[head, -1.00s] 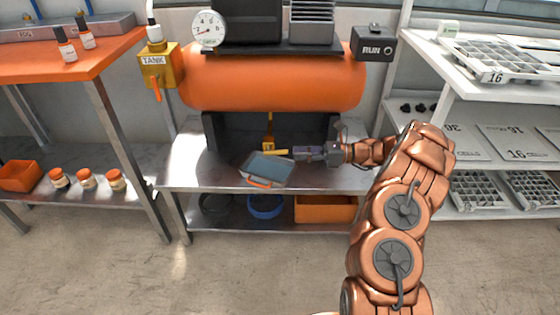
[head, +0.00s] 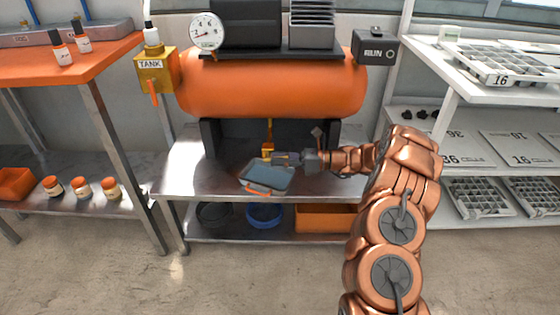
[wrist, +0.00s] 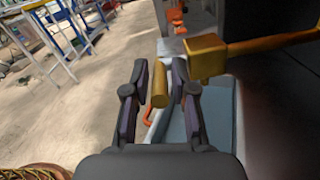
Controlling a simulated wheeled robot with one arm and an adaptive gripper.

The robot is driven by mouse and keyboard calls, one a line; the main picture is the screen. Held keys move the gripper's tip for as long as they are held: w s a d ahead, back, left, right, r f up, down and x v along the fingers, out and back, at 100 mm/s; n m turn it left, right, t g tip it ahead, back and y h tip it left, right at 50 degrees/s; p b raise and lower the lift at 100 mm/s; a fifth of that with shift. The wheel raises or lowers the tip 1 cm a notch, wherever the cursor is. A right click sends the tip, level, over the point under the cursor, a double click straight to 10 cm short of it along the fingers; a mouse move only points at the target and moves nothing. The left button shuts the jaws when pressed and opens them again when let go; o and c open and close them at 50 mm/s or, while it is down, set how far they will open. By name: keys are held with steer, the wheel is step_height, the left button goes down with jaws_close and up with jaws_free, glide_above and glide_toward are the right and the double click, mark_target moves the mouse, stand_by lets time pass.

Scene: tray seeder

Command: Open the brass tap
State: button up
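The brass tap (head: 267,148) hangs on a thin pipe below the orange tank (head: 270,88). In the wrist view its square body (wrist: 205,57) is at upper centre, joined to a brass pipe on the right. Its round brass lever (wrist: 159,86) points toward the wrist camera. My gripper (head: 277,158) is beside the tap, coming from the right. In the wrist view my gripper (wrist: 160,75) is open, with one finger on each side of the lever and narrow gaps visible. In the head view the fingers hide most of the lever.
A blue-grey pan (head: 267,177) with an orange handle lies on the metal shelf under the tap. Dark tank supports (head: 215,138) stand close around. A yellow TANK box (head: 152,72) with an orange lever is at upper left. Bins sit on the lower shelf.

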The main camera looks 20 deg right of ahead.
jaws_close()
